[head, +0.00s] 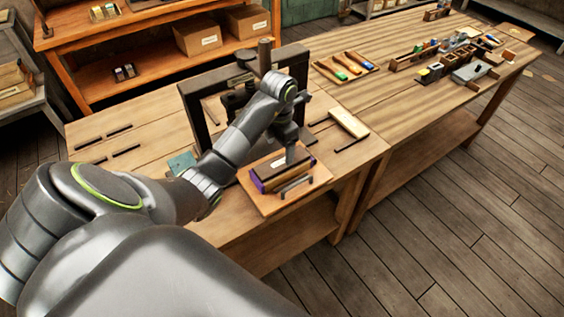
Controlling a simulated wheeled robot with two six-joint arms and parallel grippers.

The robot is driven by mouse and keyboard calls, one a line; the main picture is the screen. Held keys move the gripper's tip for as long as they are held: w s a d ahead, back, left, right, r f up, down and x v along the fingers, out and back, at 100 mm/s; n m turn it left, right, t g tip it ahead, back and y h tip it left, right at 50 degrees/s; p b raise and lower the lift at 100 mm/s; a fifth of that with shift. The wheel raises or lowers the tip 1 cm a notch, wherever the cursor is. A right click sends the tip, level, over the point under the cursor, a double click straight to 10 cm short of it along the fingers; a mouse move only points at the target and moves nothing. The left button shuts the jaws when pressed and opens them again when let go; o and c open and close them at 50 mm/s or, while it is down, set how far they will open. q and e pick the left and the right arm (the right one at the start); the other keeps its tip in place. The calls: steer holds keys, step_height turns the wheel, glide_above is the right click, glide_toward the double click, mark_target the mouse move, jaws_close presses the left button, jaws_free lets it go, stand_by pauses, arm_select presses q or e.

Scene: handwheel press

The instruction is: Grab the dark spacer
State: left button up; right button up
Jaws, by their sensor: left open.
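My left gripper (291,160) points down over a block with purple sides and a pale label (276,163), which lies on a light wooden board (262,203) at the front of the near bench. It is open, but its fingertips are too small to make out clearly. A dark grey bar (297,185) lies at the front right of that block, just right of and below the gripper. It may be the dark spacer; I cannot tell for sure. My right gripper is not in view.
The press frame (191,112) stands behind my left arm and is partly hidden by it. A pale wooden block (348,123) and a thin dark strip (352,144) lie to the right. A teal plate (181,162) lies left.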

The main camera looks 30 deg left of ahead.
mark_target(282, 161)
arm_select(q)
steer(key=shift+w+d+f, duration=0.1)
steer(key=shift+w+f, duration=0.05)
steer(key=shift+f, duration=0.2)
steer(key=f+b, duration=0.1)
steer(key=f, duration=0.1)
steer(key=f+b, duration=0.1)
steer(key=b, duration=0.1)
steer(key=shift+d+f, duration=0.2)
steer(key=shift+f, duration=0.2)
steer(key=shift+f+b, duration=0.3)
steer(key=shift+f, duration=0.05)
steer(key=shift+c, duration=1.5)
steer(key=c, duration=0.7)
steer(key=shift+c, duration=0.5)
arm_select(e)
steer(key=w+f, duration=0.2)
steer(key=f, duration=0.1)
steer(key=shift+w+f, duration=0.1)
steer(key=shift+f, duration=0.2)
arm_select(q)
steer(key=shift+r, duration=0.15)
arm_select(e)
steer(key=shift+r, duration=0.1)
